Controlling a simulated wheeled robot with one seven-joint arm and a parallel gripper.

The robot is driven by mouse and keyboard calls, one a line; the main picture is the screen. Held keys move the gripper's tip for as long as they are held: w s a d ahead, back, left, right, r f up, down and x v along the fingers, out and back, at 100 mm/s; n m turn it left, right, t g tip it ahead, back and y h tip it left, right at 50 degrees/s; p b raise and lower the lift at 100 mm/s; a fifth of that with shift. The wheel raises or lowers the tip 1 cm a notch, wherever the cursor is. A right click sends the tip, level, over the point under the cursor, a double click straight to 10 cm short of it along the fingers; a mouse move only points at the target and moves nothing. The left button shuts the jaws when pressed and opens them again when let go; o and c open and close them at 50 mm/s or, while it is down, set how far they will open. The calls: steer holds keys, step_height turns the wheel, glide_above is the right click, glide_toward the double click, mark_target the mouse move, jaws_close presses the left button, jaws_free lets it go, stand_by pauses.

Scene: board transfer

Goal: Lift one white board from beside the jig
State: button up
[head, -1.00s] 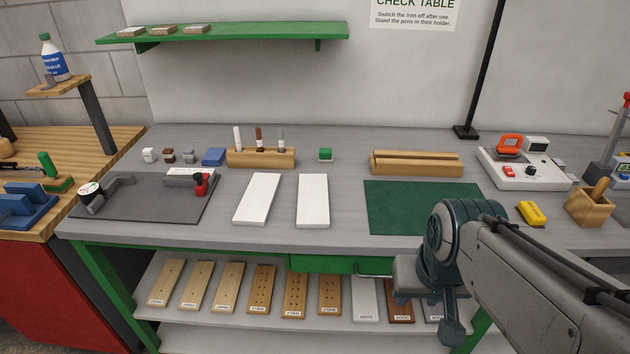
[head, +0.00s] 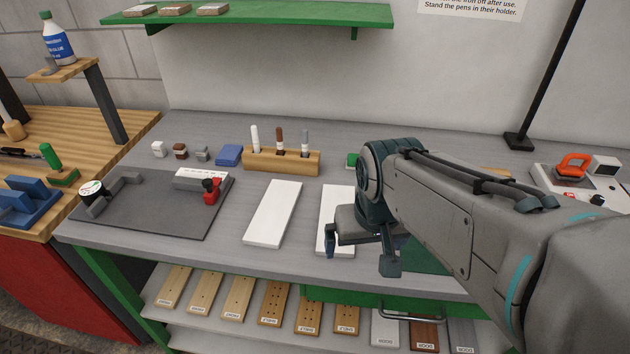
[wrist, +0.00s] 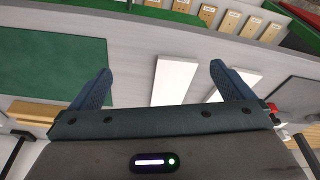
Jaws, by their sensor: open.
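Two white boards lie flat on the grey bench. The left white board (head: 273,214) is in full view in the head view, and the right white board (head: 333,206) is partly hidden behind my gripper. The jig (head: 155,204), a dark grey plate with a clamp and red stop, lies to the left of both boards, apart from them. My gripper (head: 362,250) is over the front of the bench, near the right board, apart from both boards. In the wrist view its fingers (wrist: 160,85) are spread and empty, with both boards (wrist: 174,82) (wrist: 236,76) beyond them.
A wooden pen holder (head: 280,160) with several pens stands behind the boards. A blue block (head: 229,155) and small cubes sit near it. A green mat (wrist: 50,65) lies beside the boards. The lower shelf (head: 165,320) holds several labelled boards.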

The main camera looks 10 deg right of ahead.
mark_target(333, 196)
steer(key=w+r+m+g+p, duration=0.25)
steer(key=w+p, duration=0.35)
steer(key=w, duration=1.3)
steer(key=f, duration=0.6)
steer(key=f+p, duration=0.1)
steer(key=f, duration=0.2)
steer(key=shift+d, duration=0.25)
steer(key=shift+w+a+f+p, duration=0.15)
steer(key=shift+f+p, duration=0.25)
steer(key=shift+f, duration=1)
steer(key=shift+a+f+p, duration=0.1)
steer(key=shift+f+p, duration=0.3)
steer(key=shift+f, duration=0.95)
steer(key=c, duration=1.1)
steer(key=shift+r, duration=0.1)
